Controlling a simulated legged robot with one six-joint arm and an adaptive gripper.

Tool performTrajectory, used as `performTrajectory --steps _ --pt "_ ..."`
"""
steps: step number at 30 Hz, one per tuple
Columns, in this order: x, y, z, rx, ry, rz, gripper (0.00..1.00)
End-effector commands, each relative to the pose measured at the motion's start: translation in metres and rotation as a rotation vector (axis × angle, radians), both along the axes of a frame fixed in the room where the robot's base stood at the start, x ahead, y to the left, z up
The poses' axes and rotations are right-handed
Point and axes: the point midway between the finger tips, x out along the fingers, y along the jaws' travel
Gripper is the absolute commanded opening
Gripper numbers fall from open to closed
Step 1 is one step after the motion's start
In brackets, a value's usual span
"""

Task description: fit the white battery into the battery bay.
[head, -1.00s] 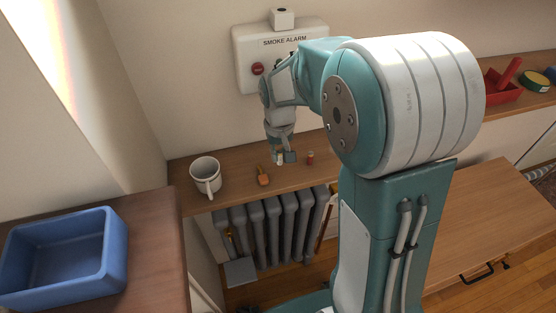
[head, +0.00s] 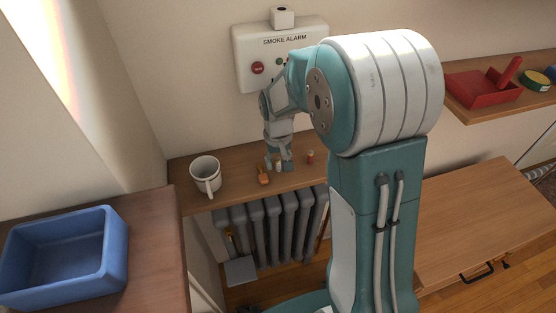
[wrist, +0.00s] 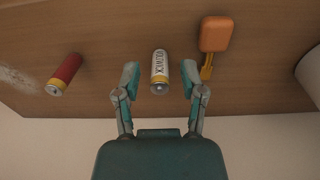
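The white battery (wrist: 159,66) with dark lettering stands or lies on the wooden shelf; its pose is hard to tell. It also shows small in the head view (head: 278,165). My gripper (wrist: 160,74) is open, with one finger on each side of the white battery and visible gaps to both. In the head view my gripper (head: 283,161) is low over the shelf. The smoke alarm (head: 283,60) hangs on the wall behind, partly covered by my arm. A small white box with a dark spot (head: 282,17) sits on its top; I cannot tell whether this is the battery bay.
A red battery (wrist: 65,73) and an orange object (wrist: 215,34) flank the white one on the shelf (head: 235,188). A white mug (head: 205,174) stands left. A blue bin (head: 62,258) is at the lower left. A red tray (head: 484,90) is at the right.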

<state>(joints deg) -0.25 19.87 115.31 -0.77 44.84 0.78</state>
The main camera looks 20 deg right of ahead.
Motion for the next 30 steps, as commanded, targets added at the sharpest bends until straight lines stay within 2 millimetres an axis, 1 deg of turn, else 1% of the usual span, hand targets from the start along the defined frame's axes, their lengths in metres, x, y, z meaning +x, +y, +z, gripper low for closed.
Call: performTrajectory --steps 6,9,11,21,24,27,30 --pt "0.0 0.0 0.001 0.0 0.0 0.0 0.53" --pt "0.0 0.0 0.008 0.0 -0.002 0.0 0.53" --pt "0.001 0.0 0.017 0.0 -0.004 0.0 0.53" --pt "0.001 0.001 0.087 0.0 -0.005 0.0 0.53" --pt "0.001 0.001 0.104 0.0 -0.003 0.0 0.53" --pt "0.0 0.001 0.115 0.0 -0.001 0.0 0.53" --pt "0.0 0.001 0.121 0.0 -0.002 0.0 0.53"
